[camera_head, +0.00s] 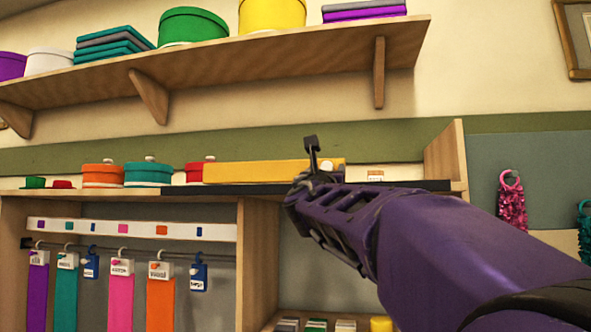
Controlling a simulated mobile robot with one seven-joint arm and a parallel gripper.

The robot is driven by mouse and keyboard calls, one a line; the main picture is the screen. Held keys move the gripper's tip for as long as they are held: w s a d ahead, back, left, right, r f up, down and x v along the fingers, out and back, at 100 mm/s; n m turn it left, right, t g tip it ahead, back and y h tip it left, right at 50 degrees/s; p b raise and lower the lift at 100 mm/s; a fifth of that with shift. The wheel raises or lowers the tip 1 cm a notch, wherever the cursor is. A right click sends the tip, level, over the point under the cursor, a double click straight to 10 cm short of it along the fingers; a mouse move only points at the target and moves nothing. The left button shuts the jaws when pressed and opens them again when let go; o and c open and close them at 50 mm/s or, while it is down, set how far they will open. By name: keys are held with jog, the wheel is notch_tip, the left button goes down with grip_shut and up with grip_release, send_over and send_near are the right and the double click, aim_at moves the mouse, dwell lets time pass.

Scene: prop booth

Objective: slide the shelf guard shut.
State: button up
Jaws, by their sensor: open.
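The shelf guard appears to be the long yellow panel (255,172), standing upright along the front of the lower shelf top. A dark rail (425,185) runs along that front edge, bare at the right of the panel. A pale round knob (327,166) shows near the panel's right end, partly behind my gripper. My gripper (313,160) reaches in from the lower right, with one dark fingertip standing up in front of the panel's right part. It is open and appears to hold nothing. The arm hides part of the rail, and I cannot tell whether the fingers touch the knob.
Round boxes, orange (102,176), teal (148,174) and red (194,172), stand left of the panel. A wooden end board (447,158) closes the shelf's right side. Coloured strips hang from a rod (200,257) below. An upper shelf (240,60) holds boxes and folded cloths.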

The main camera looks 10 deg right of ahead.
jog(key=shift+w, duration=0.1)
grip_shut()
dwell(0.4)
jog(key=shift+r, duration=0.1)
dwell(1.0)
